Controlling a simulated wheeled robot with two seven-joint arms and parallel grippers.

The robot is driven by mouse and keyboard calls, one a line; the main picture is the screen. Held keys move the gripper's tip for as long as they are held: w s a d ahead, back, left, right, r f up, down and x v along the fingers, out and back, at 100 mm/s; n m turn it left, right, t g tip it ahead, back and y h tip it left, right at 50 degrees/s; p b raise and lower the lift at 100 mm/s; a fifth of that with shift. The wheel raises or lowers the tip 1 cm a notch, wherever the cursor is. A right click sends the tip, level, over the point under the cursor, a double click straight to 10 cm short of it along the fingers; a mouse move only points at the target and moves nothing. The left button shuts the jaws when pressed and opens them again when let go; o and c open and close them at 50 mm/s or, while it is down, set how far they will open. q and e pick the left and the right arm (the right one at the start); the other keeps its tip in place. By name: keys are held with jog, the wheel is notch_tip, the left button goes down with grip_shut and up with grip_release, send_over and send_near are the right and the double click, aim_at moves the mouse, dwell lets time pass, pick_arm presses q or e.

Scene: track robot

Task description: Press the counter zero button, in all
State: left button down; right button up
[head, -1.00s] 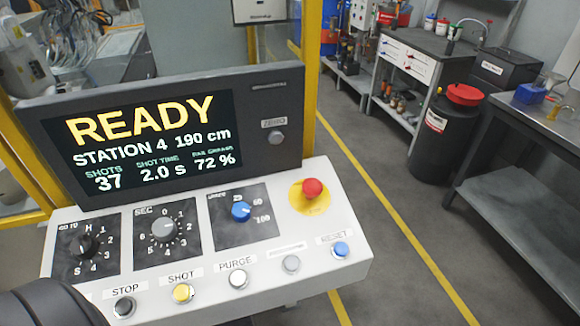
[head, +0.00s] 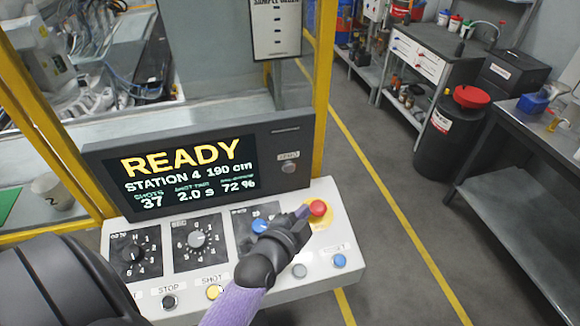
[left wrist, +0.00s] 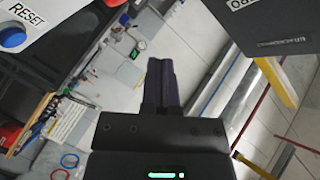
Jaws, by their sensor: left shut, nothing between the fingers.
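The counter zero button, a small grey button (head: 289,167) under a ZERO label, sits at the right end of the dark display housing (head: 300,140). The screen (head: 190,172) reads READY, with shots at 37. My left gripper (head: 303,211) is shut and empty. In the head view its tip appears below the zero button, just left of the red mushroom button (head: 318,208); its height above the panel is hard to tell. In the left wrist view the closed fingers (left wrist: 162,85) touch nothing visible. Part of the ZERO label shows at that view's top right; the button itself is out of it.
A yellow post (head: 325,90) stands behind the display.

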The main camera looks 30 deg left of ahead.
aim_at(290, 169)
pick_arm(q)
jog(key=shift+w+a, duration=0.1)
jog(key=shift+a, duration=0.05)
jog(key=w+a+b, duration=0.4)
jog(key=w+a, duration=0.1)
jog(key=a, duration=0.1)
jog(key=shift+w+a, duration=0.25)
jog(key=shift+w, duration=0.05)
dwell(0.4)
dwell(1.7)
jog(key=shift+w+a, duration=0.25)
jog(key=shift+a, duration=0.05)
